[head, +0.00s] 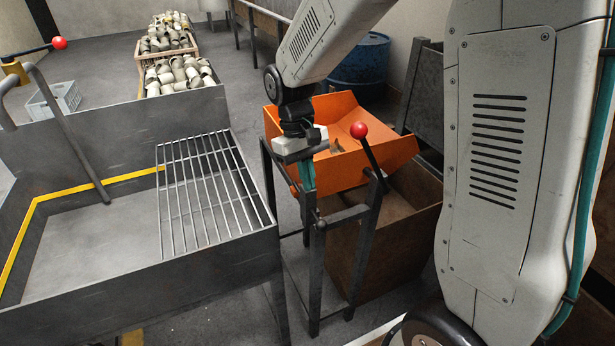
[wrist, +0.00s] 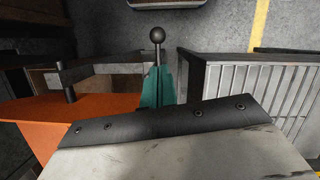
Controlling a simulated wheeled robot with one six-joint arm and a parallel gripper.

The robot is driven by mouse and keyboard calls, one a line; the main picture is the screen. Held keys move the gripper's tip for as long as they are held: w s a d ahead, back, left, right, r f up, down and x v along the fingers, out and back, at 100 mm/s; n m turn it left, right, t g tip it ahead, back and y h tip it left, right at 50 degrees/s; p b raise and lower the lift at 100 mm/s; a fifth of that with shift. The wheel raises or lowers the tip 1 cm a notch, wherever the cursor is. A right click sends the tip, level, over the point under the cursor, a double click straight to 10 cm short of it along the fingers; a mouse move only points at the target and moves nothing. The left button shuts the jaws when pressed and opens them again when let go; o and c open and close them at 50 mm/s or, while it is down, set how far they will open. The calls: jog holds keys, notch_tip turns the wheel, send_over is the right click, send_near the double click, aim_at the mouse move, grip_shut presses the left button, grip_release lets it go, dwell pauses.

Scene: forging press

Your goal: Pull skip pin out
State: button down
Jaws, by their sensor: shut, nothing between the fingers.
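The orange skip (head: 350,150) sits tilted in a dark steel frame; it also shows at the left of the wrist view (wrist: 95,112). My gripper (head: 307,178) points down at the left edge of the skip, by the top of a frame post. Its teal fingers, also in the wrist view (wrist: 157,88), are shut and empty. A dark ball knob on a thin stem (wrist: 157,35), which looks like the skip pin, stands just beyond the fingers. The stem's lower part is hidden, and I cannot tell whether they touch.
A red-knobbed lever (head: 359,131) rises right of my gripper. A steel bench with a wire grate (head: 207,190) stands to the left. A rusty bin (head: 385,250) is under the skip. A blue drum (head: 362,62) and crates of metal parts (head: 176,75) stand behind.

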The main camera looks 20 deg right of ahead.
aim_at(317, 218)
jog(key=x, duration=0.7)
jog(key=shift+s+d, duration=0.1)
